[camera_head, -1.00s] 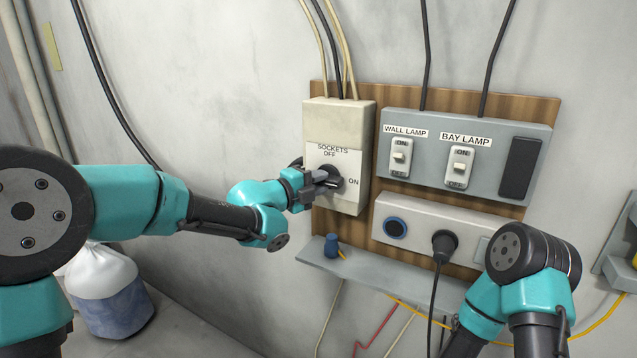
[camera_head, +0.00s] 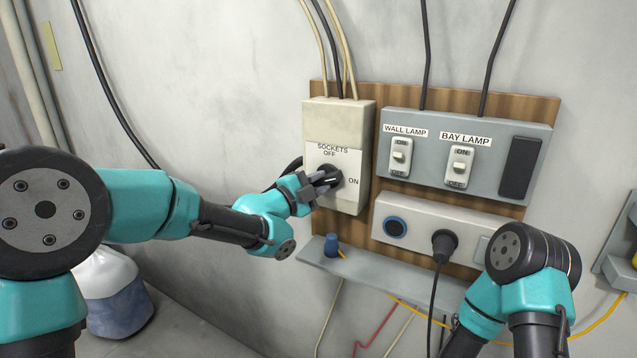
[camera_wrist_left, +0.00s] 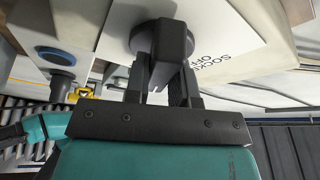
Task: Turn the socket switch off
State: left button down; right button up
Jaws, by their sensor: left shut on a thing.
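The socket switch is a black rotary knob (camera_head: 333,178) on a cream box (camera_head: 340,122). The box's white plate (camera_head: 320,153) reads SOCKETS, with OFF above the knob and ON to its right. My left gripper (camera_head: 322,181) is at the knob, its fingers shut on the knob's raised grip. In the left wrist view the knob's grip (camera_wrist_left: 172,45) sits between the two fingers (camera_wrist_left: 168,80). The knob's exact pointing is partly hidden by the fingers. My right arm is at lower right, and its gripper is out of the picture.
A grey panel (camera_head: 475,125) right of the box carries the WALL LAMP switch (camera_head: 401,155) and BAY LAMP switch (camera_head: 459,167). Below it a socket strip (camera_head: 418,217) holds a black plug (camera_head: 444,243). A shelf (camera_head: 375,275) with a blue plug (camera_head: 331,246) runs underneath.

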pick_arm(q)
jog(key=n+t, duration=0.1)
jog(key=n, duration=0.3)
jog(key=n+t, duration=0.2)
jog(key=n, duration=0.2)
jog(key=shift+s+d+f+y, duration=0.1)
jog(key=shift+d+f+y, duration=0.05)
jog(key=shift+y, duration=0.25)
jog(key=n+t+y, duration=0.1)
jog(key=n, duration=0.2)
jog(key=n+t+y, duration=0.1)
jog(key=n, duration=0.2)
jog(key=n+t+y, duration=0.1)
jog(key=n, duration=0.2)
jog(key=shift+d+n+t+y, duration=0.15)
jog(key=shift+n+t+y, duration=0.15)
jog(key=shift+t, duration=0.1)
jog(key=c, duration=1)
grip_release()
jog(key=shift+o, duration=0.2)
jog(key=shift+s+f, duration=0.1)
jog(key=shift+s, duration=0.05)
jog(key=v, duration=1.7)
